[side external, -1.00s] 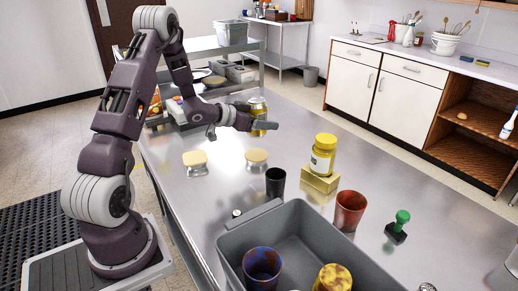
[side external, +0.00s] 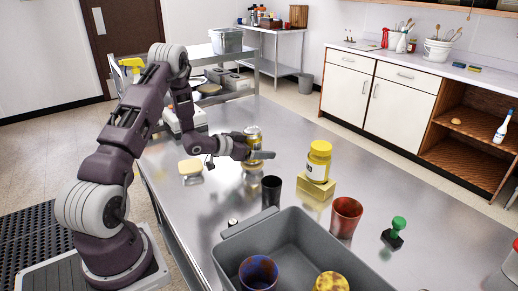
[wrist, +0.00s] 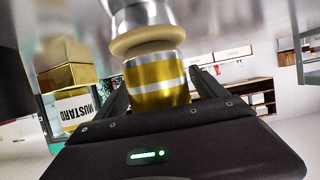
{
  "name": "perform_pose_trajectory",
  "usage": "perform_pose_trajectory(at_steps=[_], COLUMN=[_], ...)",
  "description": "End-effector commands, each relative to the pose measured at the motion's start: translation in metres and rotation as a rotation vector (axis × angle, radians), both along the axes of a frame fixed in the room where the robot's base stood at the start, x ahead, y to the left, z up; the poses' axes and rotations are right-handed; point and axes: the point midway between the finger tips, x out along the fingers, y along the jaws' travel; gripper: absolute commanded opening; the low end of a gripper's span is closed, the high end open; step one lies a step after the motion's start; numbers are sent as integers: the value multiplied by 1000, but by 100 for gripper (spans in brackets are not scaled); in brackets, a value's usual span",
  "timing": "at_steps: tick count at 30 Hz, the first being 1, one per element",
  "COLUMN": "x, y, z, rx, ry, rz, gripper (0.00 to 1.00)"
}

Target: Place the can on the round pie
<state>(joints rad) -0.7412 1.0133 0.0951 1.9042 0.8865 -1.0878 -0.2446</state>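The yellow can (side external: 253,134), with a silver band, is upright between the fingers of my gripper (side external: 262,154). In the wrist view, which looks upside down, the can (wrist: 158,85) sits between both fingers. The round pie (wrist: 140,38), tan on a shiny silver base, is directly beneath the can there, touching or almost touching it; I cannot tell which. A second, squarer tan pie (side external: 190,167) lies to the left on the steel table.
A mustard jar (side external: 319,160) stands on a yellow block (side external: 316,188) to the right. A black cup (side external: 271,191), red cup (side external: 345,217), green-handled stamp (side external: 396,232) and grey bin (side external: 231,256) holding two cups are nearer. The table behind the mustard is clear.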

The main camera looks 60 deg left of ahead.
Motion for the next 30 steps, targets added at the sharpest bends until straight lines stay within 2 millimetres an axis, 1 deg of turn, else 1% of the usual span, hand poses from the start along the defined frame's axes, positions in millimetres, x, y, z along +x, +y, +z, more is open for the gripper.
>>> perform_pose_trajectory(at_steps=[6, 8, 11, 15, 18, 22, 24, 26, 29, 30], x=[0, -6, -28, -65, -87, -105, -108, -104, -87, -83], y=[0, 1, 1, 1, 1, 1, 0, -1, -8, -15], z=[3, 6, 15, 30, 39, 47, 50, 58, 90, 109], rx=[1, 0, -2, -1, -2, 0, 8, 45, 169, 221], ry=[-1, 1, 1, 1, 0, 0, 5, 30, 121, 167], rz=[0, 1, 4, 6, 5, 2, 3, 6, 46, 77], gripper=[81, 81, 81, 81, 81, 81, 81, 81, 81, 81])
